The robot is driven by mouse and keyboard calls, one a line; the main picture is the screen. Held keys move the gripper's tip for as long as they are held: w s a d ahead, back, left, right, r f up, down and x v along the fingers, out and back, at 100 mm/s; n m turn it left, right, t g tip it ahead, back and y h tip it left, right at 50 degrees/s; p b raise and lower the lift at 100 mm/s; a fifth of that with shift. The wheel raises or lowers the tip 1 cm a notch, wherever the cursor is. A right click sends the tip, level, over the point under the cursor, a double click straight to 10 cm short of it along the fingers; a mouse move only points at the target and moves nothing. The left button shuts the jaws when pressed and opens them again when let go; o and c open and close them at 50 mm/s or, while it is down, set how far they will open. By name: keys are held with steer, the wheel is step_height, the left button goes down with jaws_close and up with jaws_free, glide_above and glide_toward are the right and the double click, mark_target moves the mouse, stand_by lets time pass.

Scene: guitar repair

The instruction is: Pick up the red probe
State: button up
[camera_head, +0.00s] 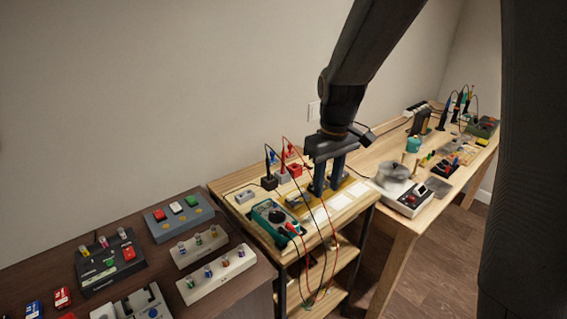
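A thin red probe (290,150) stands upright in a small holder at the back of the small wooden bench (243,207), with a red lead looping from it. A blue-tipped piece (270,157) stands to its left in a dark holder. A teal multimeter (271,216) lies at the front left of the bench, with red and black leads hanging over the front edge. My gripper (327,189) points down over the bench, to the right of the red probe and apart from it. Its two fingers are spread with a gap, and I see nothing held between them.
A dark table (222,295) with several pedal-like boxes is at the left. A longer wooden bench (399,223) at the right holds a soldering station (405,199) and tools. Pale pads (340,201) lie near my gripper. Loose leads cross the bench front.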

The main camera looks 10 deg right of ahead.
mark_target(283, 151)
steer(key=w+a+n, duration=0.3)
steer(key=w, duration=0.4)
steer(key=w+a+n, duration=0.2)
steer(key=w+n, duration=0.2)
steer(key=w, duration=0.4)
steer(key=w+a+n+g+p, duration=0.1)
steer(key=w+a+n, duration=0.2)
steer(key=w, duration=0.4)
steer(key=shift+w+a+r+n, duration=0.25)
steer(key=shift+w+a+n, duration=0.1)
steer(key=shift+n, duration=0.05)
steer(key=shift+w+a+f+b, duration=0.1)
steer(key=shift+w+f+b, duration=0.2)
steer(key=shift+f+b, duration=0.25)
steer(key=shift+s+f+p, duration=0.1)
steer(key=shift+f+p, duration=2.05)
steer(key=shift+f, duration=1.65)
jaws_close()
